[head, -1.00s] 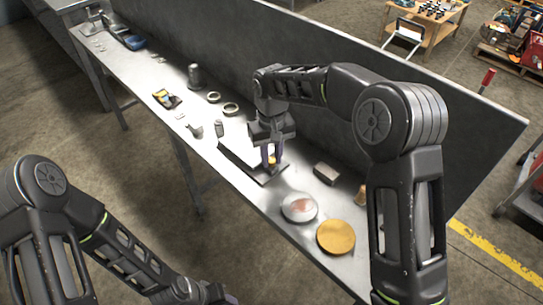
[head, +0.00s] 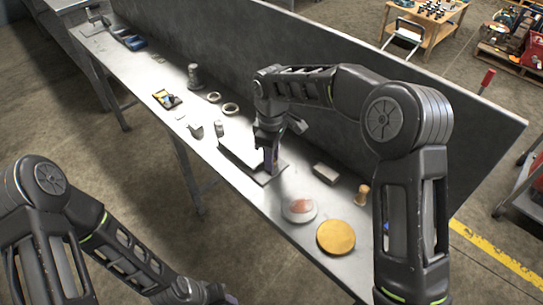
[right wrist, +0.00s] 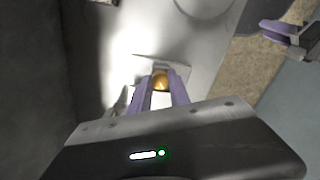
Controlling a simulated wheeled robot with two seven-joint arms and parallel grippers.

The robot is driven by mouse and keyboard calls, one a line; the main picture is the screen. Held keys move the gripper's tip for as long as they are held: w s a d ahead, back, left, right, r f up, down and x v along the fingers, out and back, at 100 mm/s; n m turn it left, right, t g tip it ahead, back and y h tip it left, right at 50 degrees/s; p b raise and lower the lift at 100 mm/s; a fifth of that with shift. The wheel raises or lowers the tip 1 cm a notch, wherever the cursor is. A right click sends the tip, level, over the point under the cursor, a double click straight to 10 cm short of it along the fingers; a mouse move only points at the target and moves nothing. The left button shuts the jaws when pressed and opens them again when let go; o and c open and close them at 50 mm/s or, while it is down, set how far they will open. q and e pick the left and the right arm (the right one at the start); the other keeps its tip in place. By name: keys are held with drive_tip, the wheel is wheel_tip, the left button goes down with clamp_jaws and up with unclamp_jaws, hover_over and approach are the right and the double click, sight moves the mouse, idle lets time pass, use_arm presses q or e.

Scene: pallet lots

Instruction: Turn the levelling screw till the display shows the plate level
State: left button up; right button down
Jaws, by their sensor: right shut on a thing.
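The levelling screw is a brass knob (right wrist: 160,79), seen in the right wrist view between the purple fingers of my right gripper (right wrist: 160,88), which is shut on it. In the head view my right gripper (head: 270,162) points down at the right end of the plate (head: 262,179), and its fingers hide the knob. The plate lies on the bench and shows partly as a dark, thin edge. I cannot make out a display or a reading in either view. My left gripper (head: 230,298) is at the bottom edge of the head view, away from the bench; its jaws are unclear.
The steel bench (head: 222,176) has a tall grey back panel (head: 330,95). Rings and small parts lie further left.

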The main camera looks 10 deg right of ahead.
drive_tip(key=shift+r+n, duration=0.1)
drive_tip(key=shift+n, duration=1.3)
drive_tip(key=c, duration=1.5)
unclamp_jaws()
drive_tip(key=shift+r+b, duration=0.3)
drive_tip(key=shift+r, duration=3.55)
